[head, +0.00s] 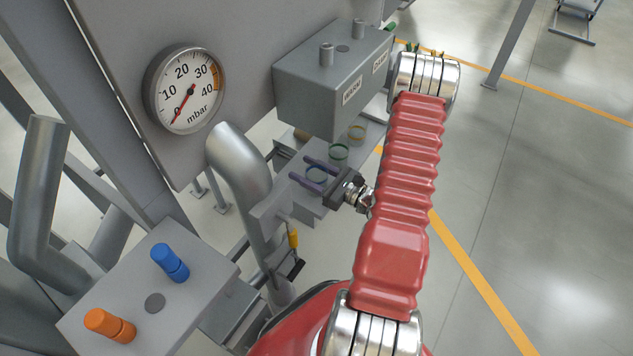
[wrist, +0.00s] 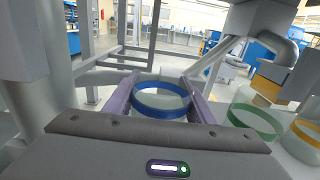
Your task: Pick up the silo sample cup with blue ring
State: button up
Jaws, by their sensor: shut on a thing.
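The sample cup with the blue ring (wrist: 160,113) is between the two purple fingers of my gripper (wrist: 160,88) in the wrist view. My gripper is shut on it, one finger on each side of the ring. In the head view my gripper (head: 314,175) reaches left over the grey shelf, and the blue-ringed cup (head: 317,176) shows faintly between the fingers. The cup is clear, so its lower part is hard to see. I cannot tell whether it rests on the shelf.
A green-ringed cup (head: 339,153) and a yellow-ringed cup (head: 357,132) stand beyond on the shelf. A grey box (head: 330,85) overhangs behind. A bent pipe (head: 240,170) stands left of my gripper. A pressure gauge (head: 185,88) is on the wall. Open floor lies right.

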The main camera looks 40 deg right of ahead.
jog(key=shift+c, duration=0.9)
jog(key=shift+r, duration=0.1)
notch_tip(320, 180, up, 10)
dwell(0.7)
